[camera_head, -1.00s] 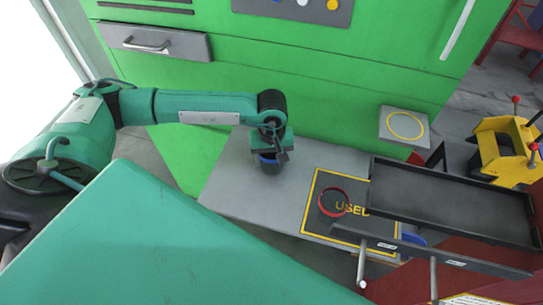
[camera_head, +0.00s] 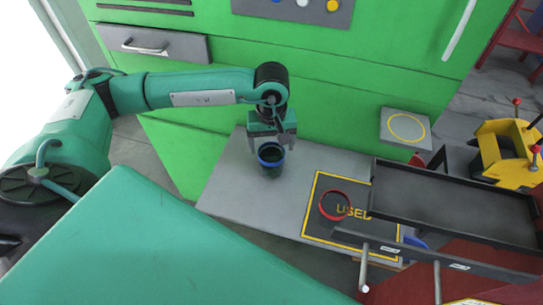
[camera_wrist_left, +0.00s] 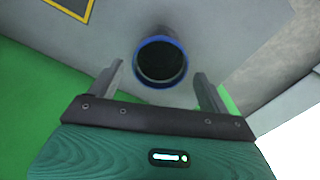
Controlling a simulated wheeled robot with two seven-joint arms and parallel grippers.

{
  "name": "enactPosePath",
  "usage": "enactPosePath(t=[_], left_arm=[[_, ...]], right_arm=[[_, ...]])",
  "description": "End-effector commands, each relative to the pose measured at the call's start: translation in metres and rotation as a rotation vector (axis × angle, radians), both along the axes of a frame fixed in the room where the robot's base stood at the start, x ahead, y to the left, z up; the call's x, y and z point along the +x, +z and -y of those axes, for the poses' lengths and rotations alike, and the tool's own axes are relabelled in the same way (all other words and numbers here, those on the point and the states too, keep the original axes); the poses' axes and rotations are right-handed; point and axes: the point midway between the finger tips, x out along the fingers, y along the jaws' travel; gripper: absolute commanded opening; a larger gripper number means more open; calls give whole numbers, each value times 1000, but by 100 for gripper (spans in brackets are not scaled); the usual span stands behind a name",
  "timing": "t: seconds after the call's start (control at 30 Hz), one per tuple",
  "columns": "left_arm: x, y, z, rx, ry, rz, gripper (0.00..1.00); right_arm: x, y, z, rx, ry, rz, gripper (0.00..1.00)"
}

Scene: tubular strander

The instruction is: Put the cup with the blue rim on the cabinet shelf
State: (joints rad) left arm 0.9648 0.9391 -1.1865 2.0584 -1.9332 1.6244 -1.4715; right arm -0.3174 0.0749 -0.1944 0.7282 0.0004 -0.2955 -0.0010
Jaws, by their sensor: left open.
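The dark cup with the blue rim (camera_head: 271,159) stands upright on the grey shelf (camera_head: 228,185) against the green cabinet. It also shows in the left wrist view (camera_wrist_left: 161,61), just ahead of and between the fingers. A cup with a red rim (camera_head: 335,204) stands on the mat marked USED, to the right. My right gripper is not in view.
The USED mat (camera_head: 318,228) has a yellow border. A black tray (camera_head: 455,203) and a rail stand to its right. A small grey ledge with a yellow circle (camera_head: 405,127) juts from the green cabinet (camera_head: 330,90). The grey surface left of the cup is clear.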

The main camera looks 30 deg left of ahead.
Motion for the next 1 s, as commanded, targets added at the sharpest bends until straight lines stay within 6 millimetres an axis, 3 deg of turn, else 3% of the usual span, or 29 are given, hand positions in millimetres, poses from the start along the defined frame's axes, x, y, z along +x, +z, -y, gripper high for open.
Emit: enactPosePath(t=[0.1,0.3,0.63,1.0], left_arm=[[0,22,0,-1,-1,3,80],[0,42,0,0,-1,0,80],[-1,46,0,0,-1,-1,80],[-1,45,0,0,-1,-1,80]], right_arm=[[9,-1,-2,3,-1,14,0],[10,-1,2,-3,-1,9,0],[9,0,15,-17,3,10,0],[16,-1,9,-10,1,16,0]])
